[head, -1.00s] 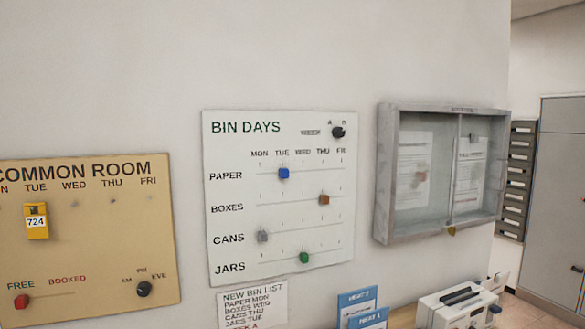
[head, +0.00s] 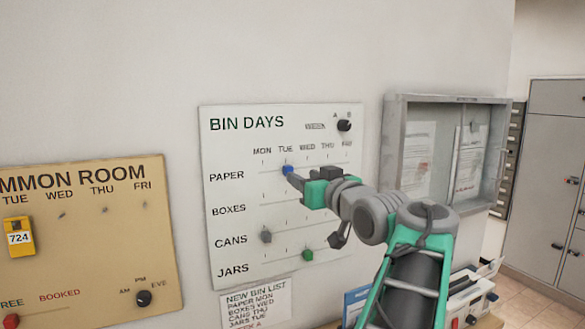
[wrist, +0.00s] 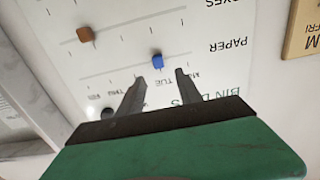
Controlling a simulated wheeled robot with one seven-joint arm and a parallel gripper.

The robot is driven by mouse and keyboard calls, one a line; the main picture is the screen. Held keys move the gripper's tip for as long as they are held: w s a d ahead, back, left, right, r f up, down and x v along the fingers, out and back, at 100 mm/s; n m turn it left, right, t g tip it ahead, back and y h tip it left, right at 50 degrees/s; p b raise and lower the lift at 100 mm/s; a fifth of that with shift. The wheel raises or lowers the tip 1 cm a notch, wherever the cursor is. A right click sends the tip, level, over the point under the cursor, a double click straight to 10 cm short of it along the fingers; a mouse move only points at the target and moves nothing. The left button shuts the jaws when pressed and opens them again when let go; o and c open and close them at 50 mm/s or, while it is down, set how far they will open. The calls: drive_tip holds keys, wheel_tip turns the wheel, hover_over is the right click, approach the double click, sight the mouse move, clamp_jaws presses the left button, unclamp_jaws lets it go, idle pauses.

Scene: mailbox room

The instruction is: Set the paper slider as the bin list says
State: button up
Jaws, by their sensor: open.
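The blue paper slider (head: 287,170) sits under TUE on the paper row of the white bin days board (head: 225,150). The bin list (head: 255,304) below the board reads PAPER MON. My gripper (head: 293,179) reaches in from the right, its tips close to the blue slider. In the wrist view, where the board appears upside down, my gripper (wrist: 160,76) is open and empty. The blue slider (wrist: 157,60) shows just beyond the fingertips, between their lines. I cannot tell whether a finger touches it.
The brown boxes slider (wrist: 84,35) is hidden by my arm in the head view. The grey cans slider (head: 266,236), green jars slider (head: 307,255) and black week knob (head: 344,125) are nearby. A glass case (head: 393,150) juts out at right.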

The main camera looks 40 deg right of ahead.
sight(290, 168)
drive_tip(key=p+x, duration=0.1)
drive_tip(key=x, duration=0.2)
drive_tip(key=p+x, duration=0.2)
drive_tip(key=x, duration=0.2)
drive_tip(key=shift+w+d+r, duration=0.2)
drive_tip(key=shift+w+r, duration=0.05)
drive_tip(key=shift+w, duration=0.05)
drive_tip(key=shift+c, duration=0.5)
clamp_jaws()
idle(0.5)
